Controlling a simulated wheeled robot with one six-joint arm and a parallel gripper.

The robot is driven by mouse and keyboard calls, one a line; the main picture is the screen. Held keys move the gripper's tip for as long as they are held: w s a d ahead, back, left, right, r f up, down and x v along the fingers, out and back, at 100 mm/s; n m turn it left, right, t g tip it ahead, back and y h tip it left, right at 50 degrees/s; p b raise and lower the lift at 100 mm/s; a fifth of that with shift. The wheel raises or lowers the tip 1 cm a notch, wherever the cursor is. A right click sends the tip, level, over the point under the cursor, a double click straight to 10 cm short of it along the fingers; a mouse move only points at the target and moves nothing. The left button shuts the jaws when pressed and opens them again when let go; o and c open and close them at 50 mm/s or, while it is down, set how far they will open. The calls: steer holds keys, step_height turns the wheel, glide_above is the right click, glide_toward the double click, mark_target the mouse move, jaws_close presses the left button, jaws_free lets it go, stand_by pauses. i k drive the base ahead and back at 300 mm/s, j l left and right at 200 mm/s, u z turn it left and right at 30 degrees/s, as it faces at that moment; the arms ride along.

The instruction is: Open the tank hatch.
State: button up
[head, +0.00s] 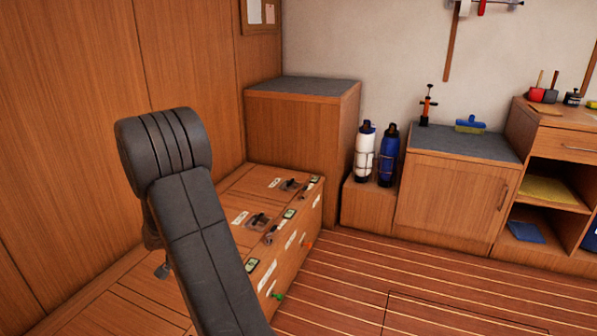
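A low wooden locker (240,185) stands against the left wall. Its top carries lids that lie flat and look shut, with dark latches (258,220) (290,184), white labels and small green-framed plates. The labels are too small to read, so I cannot tell which lid is the tank hatch. My dark arm rises from the bottom edge, covers the locker's near left part and bends down behind itself. Only a small grey piece, seemingly of my gripper (162,271), shows past the arm at left, over the wooden surface. Its fingers and anything between them are hidden.
Orange (308,244) and green (278,295) fittings stick out of the locker's front. A taller cabinet (300,125) stands behind it. A white bottle (364,155) and a blue bottle (388,158) stand right of that. The striped floor (400,275) is clear at right.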

mark_target(271, 184)
steer(key=i+l, duration=0.25)
steer(key=i, duration=0.2)
steer(key=i+l, duration=0.25)
steer(key=i, duration=0.2)
steer(key=i+l, duration=0.2)
steer(key=i, duration=0.25)
steer(key=i+l, duration=0.25)
steer(key=i, duration=0.2)
steer(key=i+l, duration=0.25)
steer(key=i, duration=0.2)
steer(key=i+l, duration=0.25)
steer(key=i, duration=0.2)
